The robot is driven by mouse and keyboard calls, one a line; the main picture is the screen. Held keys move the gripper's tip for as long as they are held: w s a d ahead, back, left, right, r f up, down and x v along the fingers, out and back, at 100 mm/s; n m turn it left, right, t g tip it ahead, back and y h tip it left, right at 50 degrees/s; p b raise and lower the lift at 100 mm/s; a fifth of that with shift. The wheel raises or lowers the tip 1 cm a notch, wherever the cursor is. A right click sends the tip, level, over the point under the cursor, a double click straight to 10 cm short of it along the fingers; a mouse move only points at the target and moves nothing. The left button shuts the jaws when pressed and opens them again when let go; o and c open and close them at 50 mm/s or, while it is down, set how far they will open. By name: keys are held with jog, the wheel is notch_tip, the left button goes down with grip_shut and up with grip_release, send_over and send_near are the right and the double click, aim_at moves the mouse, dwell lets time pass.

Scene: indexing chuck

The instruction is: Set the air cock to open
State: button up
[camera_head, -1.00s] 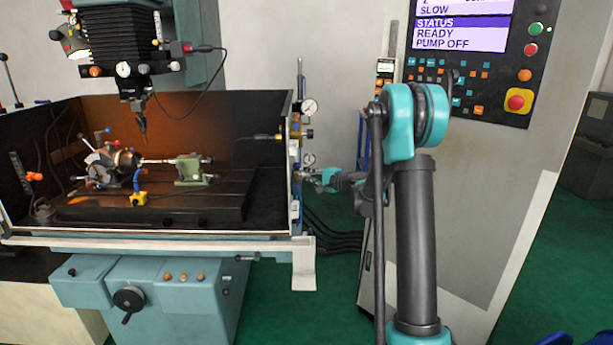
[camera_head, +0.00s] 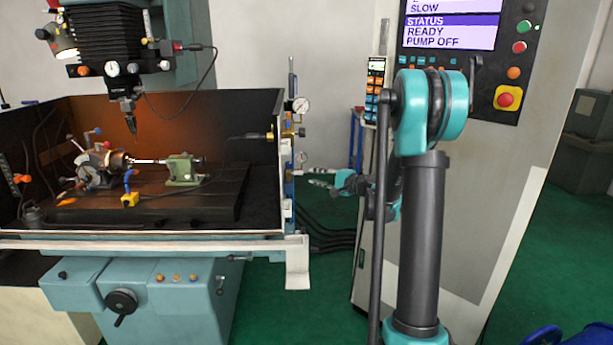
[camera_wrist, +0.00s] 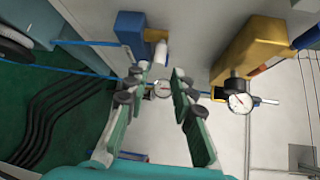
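On the right side of the machine's tank is a row of air fittings. In the wrist view these are a brass-coloured block (camera_wrist: 250,50) with a dial gauge (camera_wrist: 239,102), a smaller gauge (camera_wrist: 162,88), and a blue block (camera_wrist: 131,26) with a white cylinder (camera_wrist: 155,36). I cannot tell for sure which fitting is the air cock, or its handle position. My gripper (camera_head: 312,176) is right of the fittings, apart from the tank's side. In the wrist view my gripper (camera_wrist: 158,90) is open and empty, with the smaller gauge seen between its fingers.
Black hoses (camera_head: 325,235) run low beside the tank. The control cabinet (camera_head: 450,220) stands to the right, close to my arm. A workpiece setup with a green tailstock (camera_head: 183,170) sits inside the tank. Green floor shows between machine and cabinet.

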jog(key=shift+v, duration=1.45)
jog(key=s+a+f+n+g+h, duration=0.1)
jog(key=s+f+n+g+h, duration=0.2)
jog(key=s, duration=0.6)
jog(key=s+a+f+n+g+h, duration=0.1)
jog(key=s+a+f+n+g, duration=0.2)
jog(key=s, duration=0.6)
jog(key=s+d+f+n+h, duration=0.2)
jog(key=s+d+f, duration=0.3)
jog(key=s, duration=0.5)
jog(key=s+d+f+n+g+h, duration=0.1)
jog(key=s+d+f+h, duration=0.4)
jog(key=s, duration=0.5)
jog(key=shift+s+d+f+n+h, duration=0.15)
jog(key=shift+s+d+n+h, duration=0.3)
jog(key=shift+n, duration=0.35)
